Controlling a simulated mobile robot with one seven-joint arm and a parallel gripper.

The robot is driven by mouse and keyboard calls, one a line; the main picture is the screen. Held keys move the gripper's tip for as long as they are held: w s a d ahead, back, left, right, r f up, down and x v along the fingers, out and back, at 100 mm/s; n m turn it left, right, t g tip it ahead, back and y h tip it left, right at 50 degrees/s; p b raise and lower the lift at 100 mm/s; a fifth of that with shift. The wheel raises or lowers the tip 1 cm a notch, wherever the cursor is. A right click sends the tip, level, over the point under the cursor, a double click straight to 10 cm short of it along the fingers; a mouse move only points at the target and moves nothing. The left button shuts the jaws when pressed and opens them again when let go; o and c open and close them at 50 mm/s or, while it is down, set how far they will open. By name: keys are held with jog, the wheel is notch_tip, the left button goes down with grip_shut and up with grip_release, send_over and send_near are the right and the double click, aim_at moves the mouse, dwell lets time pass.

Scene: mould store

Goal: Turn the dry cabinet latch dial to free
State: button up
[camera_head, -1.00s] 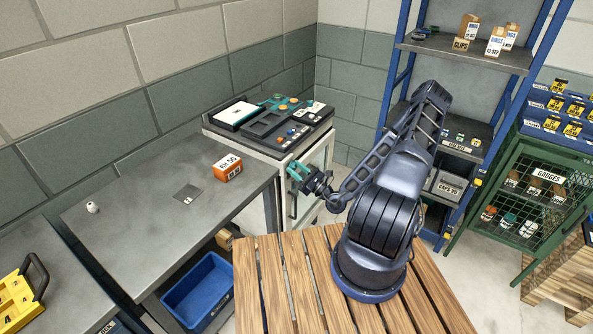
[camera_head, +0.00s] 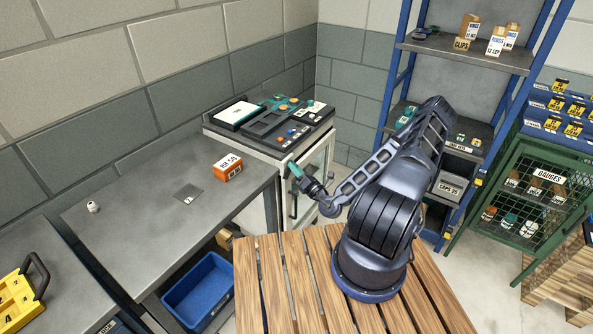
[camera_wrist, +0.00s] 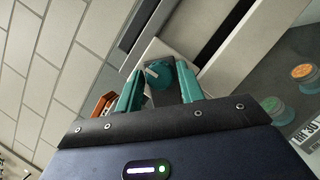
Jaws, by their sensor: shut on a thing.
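The dry cabinet (camera_head: 262,152) is the pale, glass-doored unit standing behind the grey bench's right end. My gripper (camera_head: 295,171) reaches its front, near the door frame's upper left. In the wrist view my teal fingers (camera_wrist: 160,88) are shut on the latch dial (camera_wrist: 154,73), one on each side. The dial shows a round teal face with a pale mark, beside a dark block. Any lettering around it is hidden or too small to read. In the head view my gripper covers the dial.
Equipment trays (camera_head: 268,121) lie on the cabinet top. An orange box (camera_head: 228,172) sits on the grey bench (camera_head: 150,215). A blue bin (camera_head: 200,290) stands below. Lidded jars (camera_wrist: 303,72) show behind the cabinet glass. A blue-framed shelf (camera_head: 465,58) and green cage (camera_head: 535,190) stand right.

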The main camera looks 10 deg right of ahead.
jog(key=shift+m+h, duration=0.9)
jog(key=shift+m, duration=1.4)
jog(key=o, duration=0.8)
jog(key=shift+r, duration=0.1)
